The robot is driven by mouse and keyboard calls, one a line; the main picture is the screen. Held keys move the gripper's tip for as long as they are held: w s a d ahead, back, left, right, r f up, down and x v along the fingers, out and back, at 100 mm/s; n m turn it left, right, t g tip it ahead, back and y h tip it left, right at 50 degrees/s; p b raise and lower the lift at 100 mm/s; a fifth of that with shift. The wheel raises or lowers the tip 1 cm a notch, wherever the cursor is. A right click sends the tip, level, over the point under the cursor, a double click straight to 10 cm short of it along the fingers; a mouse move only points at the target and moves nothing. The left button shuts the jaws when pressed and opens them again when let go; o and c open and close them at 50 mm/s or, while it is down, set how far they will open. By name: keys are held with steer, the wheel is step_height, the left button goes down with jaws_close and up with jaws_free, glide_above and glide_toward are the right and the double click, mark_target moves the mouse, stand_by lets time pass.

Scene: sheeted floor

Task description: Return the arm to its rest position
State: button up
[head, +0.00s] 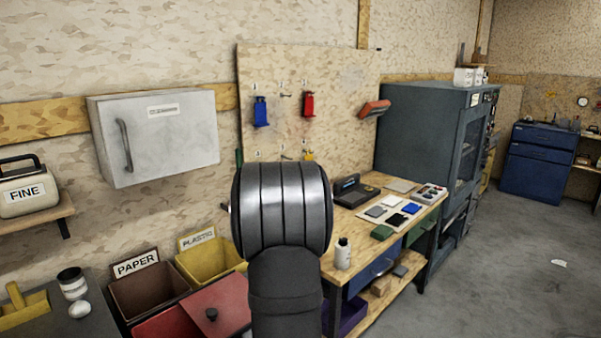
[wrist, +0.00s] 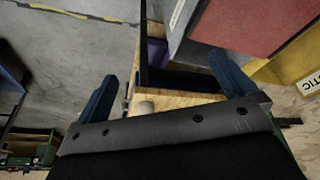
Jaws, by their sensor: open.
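My gripper (wrist: 166,86) shows in the wrist view with its two blue fingers spread wide apart. It is open, and I see nothing held between the fingers. The end of the wooden workbench (wrist: 178,103) lies below and between them, with a pale round thing (wrist: 146,107) close to the left finger. In the head view my arm stands upright in the middle and hides the near end of the workbench (head: 395,252); the fingers do not show there.
A red lid (head: 222,308), a paper bin (head: 150,292) and a yellow plastic bin (head: 212,258) stand left of my arm. A white bottle (head: 343,253) stands on the bench's near corner. A grey wall cabinet (head: 158,135) hangs behind. The floor (head: 510,275) at right is mostly clear.

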steer(key=s+d+f+n, duration=0.1)
steer(key=s+d+f, duration=0.1)
steer(key=s+f, duration=0.2)
steer(key=s+d+f+n, duration=0.1)
steer(key=s+f, duration=0.3)
steer(key=f, duration=0.7)
steer(key=shift+d+n+y, duration=0.4)
steer(key=shift+d, duration=0.1)
